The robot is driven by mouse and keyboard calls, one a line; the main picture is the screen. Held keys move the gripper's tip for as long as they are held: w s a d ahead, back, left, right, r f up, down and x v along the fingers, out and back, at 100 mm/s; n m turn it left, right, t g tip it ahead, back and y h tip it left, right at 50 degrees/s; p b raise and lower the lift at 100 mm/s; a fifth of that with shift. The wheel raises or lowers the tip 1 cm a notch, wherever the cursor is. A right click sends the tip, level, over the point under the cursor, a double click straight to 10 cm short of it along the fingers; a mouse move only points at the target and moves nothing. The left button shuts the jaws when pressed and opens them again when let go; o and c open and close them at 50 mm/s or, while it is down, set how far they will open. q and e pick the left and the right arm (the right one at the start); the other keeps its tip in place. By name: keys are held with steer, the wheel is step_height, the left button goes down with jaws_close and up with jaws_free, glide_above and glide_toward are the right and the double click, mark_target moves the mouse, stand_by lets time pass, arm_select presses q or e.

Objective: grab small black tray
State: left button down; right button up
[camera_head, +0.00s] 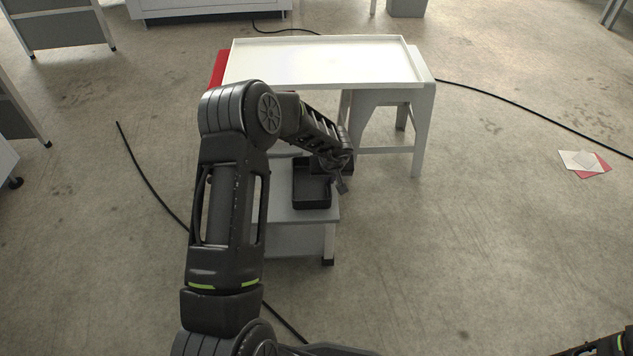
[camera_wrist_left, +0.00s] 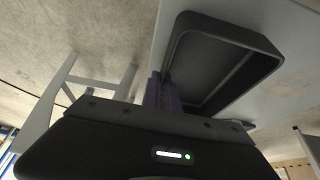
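A small black tray (camera_head: 311,192), rectangular and open on top, sits on the low grey table just in front of the white bench. It looks empty. My left gripper (camera_head: 341,183) is at the tray's right side, pointing down. In the left wrist view the tray (camera_wrist_left: 237,42) fills the upper right, and a dark purplish finger (camera_wrist_left: 162,92) is right by its near wall. I cannot tell whether the fingers are around the wall or only beside it. The gripper body hides the fingertips. My right gripper is not in view; only part of my right arm shows at the bottom right.
The low grey table (camera_head: 290,238) bears the tray; another dark piece shows partly behind my gripper. A white bench with a large white raised-rim top (camera_head: 320,62) stands close behind. Black cables lie on the floor. The floor to the right is mostly clear.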

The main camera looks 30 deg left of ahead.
arm_select(q)
step_height(320, 180, up, 10)
steer(key=p, duration=0.6)
steer(key=shift+f, duration=0.2)
steer(key=shift+r, duration=0.3)
